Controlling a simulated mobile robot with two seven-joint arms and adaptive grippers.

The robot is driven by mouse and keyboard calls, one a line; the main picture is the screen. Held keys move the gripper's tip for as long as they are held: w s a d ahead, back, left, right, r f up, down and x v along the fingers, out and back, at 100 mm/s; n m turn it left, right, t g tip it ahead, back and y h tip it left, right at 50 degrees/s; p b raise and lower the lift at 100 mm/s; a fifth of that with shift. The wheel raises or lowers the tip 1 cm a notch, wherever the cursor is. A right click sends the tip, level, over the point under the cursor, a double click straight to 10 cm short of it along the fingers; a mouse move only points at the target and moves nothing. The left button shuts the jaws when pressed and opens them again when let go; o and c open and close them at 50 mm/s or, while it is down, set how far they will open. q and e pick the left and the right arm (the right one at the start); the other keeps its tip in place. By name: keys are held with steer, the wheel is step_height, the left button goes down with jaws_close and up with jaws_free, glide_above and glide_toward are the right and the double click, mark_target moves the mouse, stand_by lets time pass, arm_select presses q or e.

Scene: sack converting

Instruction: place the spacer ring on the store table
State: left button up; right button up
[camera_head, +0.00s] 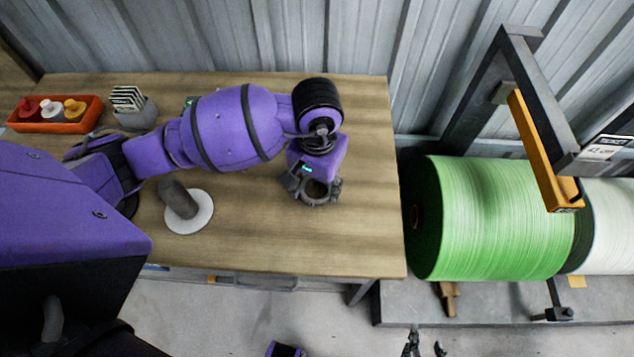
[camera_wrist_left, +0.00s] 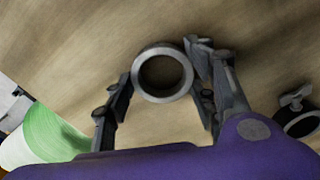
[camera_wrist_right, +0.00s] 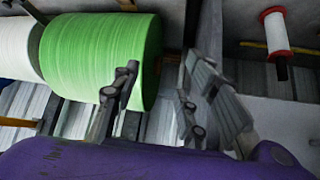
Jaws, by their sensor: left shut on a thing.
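My left gripper (camera_head: 316,194) is shut on the spacer ring (camera_head: 313,188), a grey metal ring, over the right part of the wooden table (camera_head: 350,245). In the left wrist view the ring (camera_wrist_left: 163,72) sits between the two fingers, with wood behind it. I cannot tell whether the ring touches the tabletop. My right gripper (camera_head: 425,346) is at the bottom edge of the head view, away from the table. In the right wrist view its fingers (camera_wrist_right: 150,105) are apart with nothing between them.
An orange tray with bottles (camera_head: 57,112), a cup of cards (camera_head: 135,112) and a grey peg on a white disc (camera_head: 188,217) stand on the table's left. A green roll (camera_head: 495,215) stands right of the table.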

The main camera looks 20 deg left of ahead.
arm_select(q)
steer(key=o, duration=1.1)
steer(key=shift+f, duration=0.15)
steer(key=shift+c, duration=0.2)
steer(key=o, duration=0.3)
arm_select(e)
steer(key=shift+w+a+r, duration=0.1)
steer(key=shift+w, duration=0.2)
arm_select(q)
steer(key=shift+o, duration=0.2)
steer(key=shift+r, duration=0.4)
step_height(320, 180, up, 12)
steer(key=shift+f, duration=0.15)
